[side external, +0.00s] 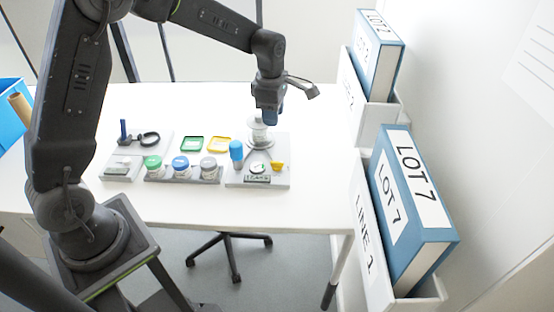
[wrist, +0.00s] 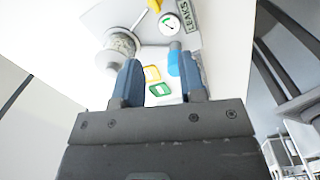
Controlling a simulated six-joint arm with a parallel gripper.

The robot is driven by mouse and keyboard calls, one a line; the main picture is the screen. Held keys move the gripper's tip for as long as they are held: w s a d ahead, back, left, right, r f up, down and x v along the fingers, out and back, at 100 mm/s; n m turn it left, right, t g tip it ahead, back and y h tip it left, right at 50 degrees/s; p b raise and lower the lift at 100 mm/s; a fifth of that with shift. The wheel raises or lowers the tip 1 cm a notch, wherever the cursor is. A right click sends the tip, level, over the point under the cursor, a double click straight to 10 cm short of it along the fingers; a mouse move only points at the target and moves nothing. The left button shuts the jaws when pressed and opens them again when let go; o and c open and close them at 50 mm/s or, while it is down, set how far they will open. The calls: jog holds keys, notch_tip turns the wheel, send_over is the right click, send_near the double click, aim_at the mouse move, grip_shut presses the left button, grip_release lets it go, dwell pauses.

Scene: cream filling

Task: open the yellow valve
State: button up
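The yellow valve (side external: 278,167) is a small yellow handle on the right part of a grey base plate (side external: 284,183), beside a round white dial (side external: 257,168). In the wrist view only part of the yellow valve (wrist: 155,5) shows, at the top edge. My gripper (side external: 269,119) is above the back of the plate, close to a clear container (side external: 258,135), and behind and above the valve. In the wrist view my gripper (wrist: 157,66) has its two blue fingers apart, with nothing held between them.
A rack of green, blue and grey-lidded jars (side external: 181,171) is further left, with green (side external: 191,144) and yellow (side external: 218,144) frames behind. Binders (side external: 408,205) stand at the right. The table's front is clear.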

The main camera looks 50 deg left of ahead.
aim_at(277, 165)
jog(key=f+n, duration=0.1)
jog(key=f, duration=0.5)
jog(key=w+f+n, duration=0.1)
jog(key=f, duration=0.5)
jog(key=w+f, duration=0.1)
jog(key=f, duration=0.4)
jog(key=shift+a+f+n+g, duration=0.3)
jog(key=shift+a+f+n, duration=0.05)
jog(key=shift+f+n, duration=0.05)
grip_shut()
